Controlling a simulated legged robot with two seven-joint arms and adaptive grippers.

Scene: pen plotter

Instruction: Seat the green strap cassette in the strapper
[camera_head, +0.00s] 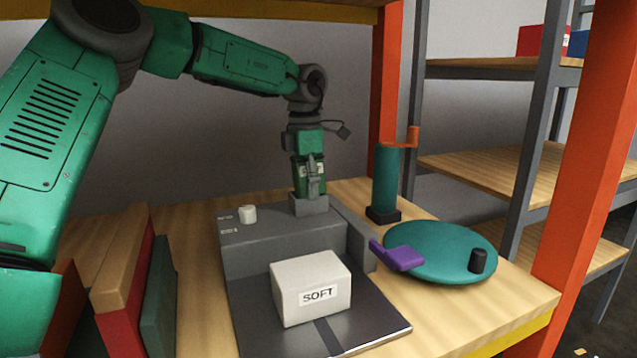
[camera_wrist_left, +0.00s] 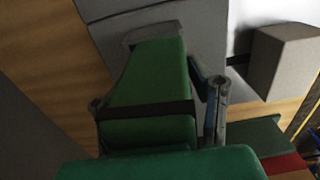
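The strapper (camera_head: 285,245) is a grey machine on the wooden table, with a grey raised collar (camera_head: 312,206) at its back. My left gripper (camera_head: 313,182) points down just above this collar. In the left wrist view, its fingers (camera_wrist_left: 158,95) lie along both sides of the green cassette (camera_wrist_left: 150,78), a tapered block with a black band across it. The gripper looks shut on it. The cassette's far end meets the grey collar (camera_wrist_left: 152,33); how deep it sits is hidden. My right gripper is not in view.
A white box marked SOFT (camera_head: 312,288) stands on the strapper's dark plate. To the right are a purple lever (camera_head: 397,256), a teal disc (camera_head: 440,250) with a black knob (camera_head: 478,260), and a teal post (camera_head: 385,178). Upright boards (camera_head: 125,275) stand at the left.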

